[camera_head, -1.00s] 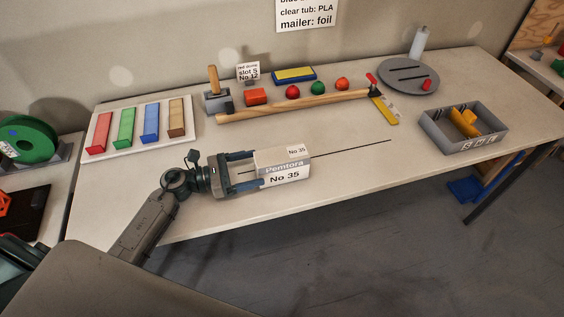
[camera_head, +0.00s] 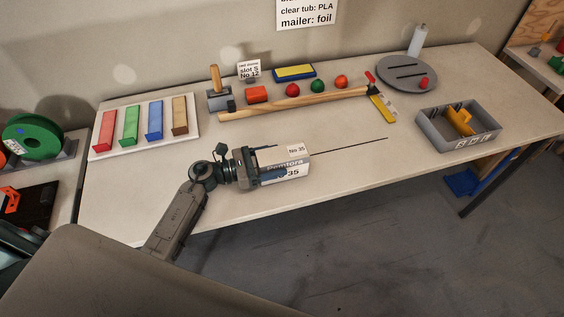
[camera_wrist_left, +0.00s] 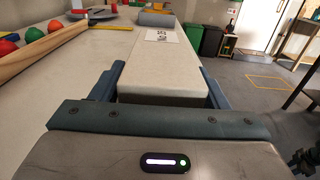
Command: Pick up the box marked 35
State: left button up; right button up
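The white box marked No 35 (camera_head: 298,161) lies on the near part of the workbench, with its label on top and on its front side. My left gripper (camera_head: 276,161) reaches it from the left, its fingers along the box's two long sides. In the left wrist view, the pale box (camera_wrist_left: 163,78) runs away between the two blue-grey fingers (camera_wrist_left: 162,84). Any gap between fingers and box is very small, and contact is not clear. The box rests on the bench. My right gripper is not in view.
A thin dark line (camera_head: 350,146) extends right from the box. A wooden bar (camera_head: 290,104) and coloured balls lie behind it. A grey tray (camera_head: 437,134) stands right, a board with coloured strips (camera_head: 103,147) left. The bench's front edge is close.

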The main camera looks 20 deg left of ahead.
pick_arm(q)
jog(key=c, duration=0.9)
jog(key=shift+r, duration=0.2)
